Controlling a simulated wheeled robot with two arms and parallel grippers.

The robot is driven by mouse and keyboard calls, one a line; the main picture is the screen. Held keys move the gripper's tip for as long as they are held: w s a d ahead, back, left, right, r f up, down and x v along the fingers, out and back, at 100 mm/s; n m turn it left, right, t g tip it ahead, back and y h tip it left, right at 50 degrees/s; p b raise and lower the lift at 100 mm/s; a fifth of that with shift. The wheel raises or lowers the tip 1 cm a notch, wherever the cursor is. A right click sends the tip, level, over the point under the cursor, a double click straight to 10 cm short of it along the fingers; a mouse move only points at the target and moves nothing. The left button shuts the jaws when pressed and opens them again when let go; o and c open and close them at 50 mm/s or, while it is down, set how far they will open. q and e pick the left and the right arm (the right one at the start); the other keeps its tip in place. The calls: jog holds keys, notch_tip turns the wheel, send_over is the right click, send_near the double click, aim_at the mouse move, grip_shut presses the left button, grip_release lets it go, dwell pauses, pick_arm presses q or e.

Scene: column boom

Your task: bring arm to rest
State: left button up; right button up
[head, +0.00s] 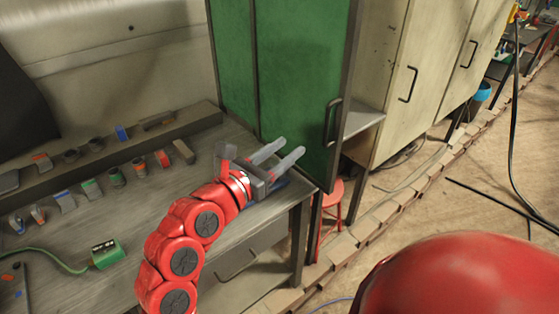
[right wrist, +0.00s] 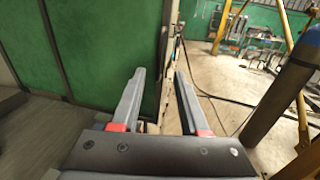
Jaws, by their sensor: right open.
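My right gripper (head: 284,157) is at the end of a red jointed arm, above the right end of the grey workbench (head: 225,135). Its two grey fingers are apart, with nothing between them. It points toward the green cabinet (head: 290,70), close to its door, and I cannot tell the exact gap. In the right wrist view the open fingers (right wrist: 160,90) show with the green panel (right wrist: 100,45) on the left and open floor beyond. My left gripper is not in view.
Several small tools and parts lie on the bench, with a green box (head: 107,254) at the left. A red stool (head: 332,205) stands beside the bench. Cream cabinets (head: 425,75) stand farther right. The floor (head: 450,190) at right is mostly clear, with cables. A dark cylinder (right wrist: 280,90) stands at right in the right wrist view.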

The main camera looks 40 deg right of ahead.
jog(key=shift+s+a, duration=0.2)
jog(key=shift+a, duration=0.5)
